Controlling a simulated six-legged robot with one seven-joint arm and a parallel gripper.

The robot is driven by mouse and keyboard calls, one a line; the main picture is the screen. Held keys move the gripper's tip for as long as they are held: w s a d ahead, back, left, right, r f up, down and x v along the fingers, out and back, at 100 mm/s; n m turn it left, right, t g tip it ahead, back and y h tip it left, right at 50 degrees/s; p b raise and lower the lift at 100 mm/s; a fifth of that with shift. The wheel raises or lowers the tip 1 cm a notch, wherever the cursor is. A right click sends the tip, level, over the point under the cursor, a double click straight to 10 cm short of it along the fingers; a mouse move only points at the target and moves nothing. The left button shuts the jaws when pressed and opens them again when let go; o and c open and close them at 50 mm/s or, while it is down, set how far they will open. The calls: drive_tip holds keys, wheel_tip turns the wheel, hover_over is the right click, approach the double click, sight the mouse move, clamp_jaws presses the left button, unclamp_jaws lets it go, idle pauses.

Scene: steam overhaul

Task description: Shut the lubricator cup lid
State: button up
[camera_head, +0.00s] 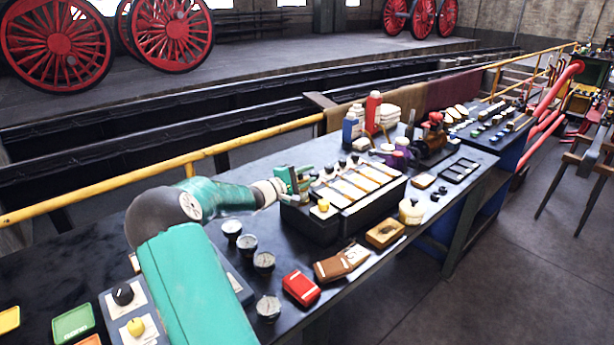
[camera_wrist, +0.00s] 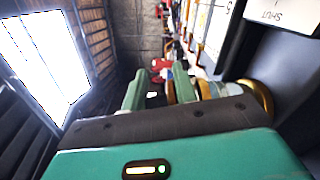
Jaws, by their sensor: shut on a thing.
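My gripper (camera_head: 293,182) is at the left back end of a dark box with a row of pale strips on top. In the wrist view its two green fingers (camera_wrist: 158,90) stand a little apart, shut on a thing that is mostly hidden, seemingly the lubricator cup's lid. The lubricator cup (camera_wrist: 225,88), clear with brass rims, lies sideways in the wrist view, close beside the right finger. In the head view my gripper largely covers the cup. I cannot see clearly how far the lid is tilted.
The dark box (camera_head: 316,226) stands on the bench. Several gauges (camera_head: 247,243), a red case (camera_head: 301,288) and a brown case (camera_head: 341,262) lie in front of it. Bottles (camera_head: 373,112) stand behind. A yellow rail (camera_head: 240,142) runs along the back. A white label (camera_wrist: 283,14) shows in the wrist view.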

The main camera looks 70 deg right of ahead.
drive_tip(key=shift+w, duration=0.15)
idle(0.3)
drive_tip(key=o, duration=0.8)
drive_tip(key=shift+a, duration=0.1)
drive_tip(key=shift+f, duration=0.15)
